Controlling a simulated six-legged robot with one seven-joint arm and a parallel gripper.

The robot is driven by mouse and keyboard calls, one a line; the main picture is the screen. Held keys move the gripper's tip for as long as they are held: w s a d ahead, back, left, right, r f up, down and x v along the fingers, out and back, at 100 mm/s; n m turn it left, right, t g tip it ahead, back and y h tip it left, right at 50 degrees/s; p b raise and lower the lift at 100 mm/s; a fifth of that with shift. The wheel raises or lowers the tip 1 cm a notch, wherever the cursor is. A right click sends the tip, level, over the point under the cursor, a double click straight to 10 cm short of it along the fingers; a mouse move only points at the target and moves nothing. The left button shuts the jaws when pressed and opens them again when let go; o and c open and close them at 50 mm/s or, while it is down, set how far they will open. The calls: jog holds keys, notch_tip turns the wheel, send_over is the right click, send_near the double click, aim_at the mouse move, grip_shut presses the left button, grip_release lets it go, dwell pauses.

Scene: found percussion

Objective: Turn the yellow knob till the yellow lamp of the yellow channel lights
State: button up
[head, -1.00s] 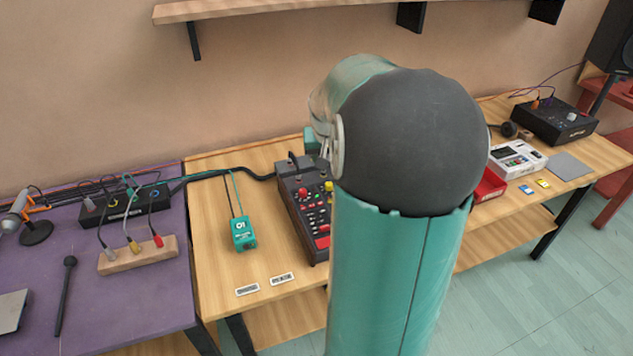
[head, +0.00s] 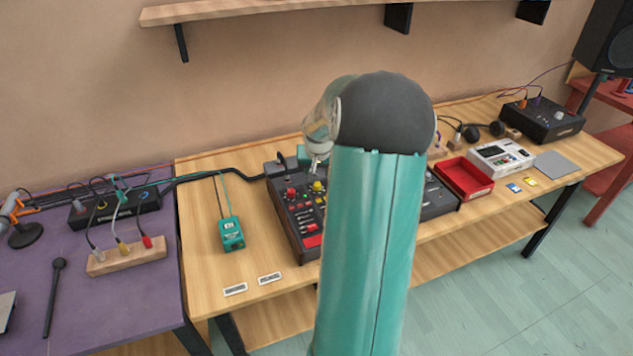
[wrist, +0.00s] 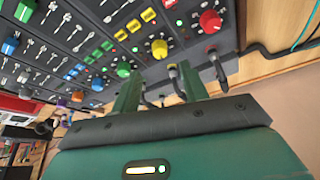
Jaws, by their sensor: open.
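The yellow knob (wrist: 159,48) is on the dark mixing console, between a red knob (wrist: 210,20) and a green knob (wrist: 123,69) in the wrist view. The head view also shows the yellow knob (head: 319,186) just below my gripper (head: 316,162). In the wrist view my gripper (wrist: 158,75) is open, its two fingers apart and pointing towards the yellow knob's row. Nothing is between the fingers, and they look clear of the knob. I cannot make out a lit yellow lamp. My arm hides the middle of the console in the head view.
Black cable plugs (wrist: 178,80) stand up behind the knob row, close to the fingers. A green box (head: 231,234) lies left of the console (head: 290,222). A red tray (head: 464,178) is right of it. The wood in front is mostly clear, with two small labels.

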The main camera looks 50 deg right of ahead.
aim_at(317, 184)
jog(key=x, duration=0.7)
jog(key=shift+a, duration=0.1)
jog(key=shift+c, duration=0.4)
grip_shut()
jog(key=shift+w+m, duration=0.1)
jog(key=shift+m, duration=0.2)
jog(key=shift+a+r+m, duration=0.1)
jog(key=shift+m, duration=0.3)
jog(key=shift+m+g+h, duration=0.5)
jog(key=shift+m+g, duration=0.5)
jog(key=shift+m, duration=1.1)
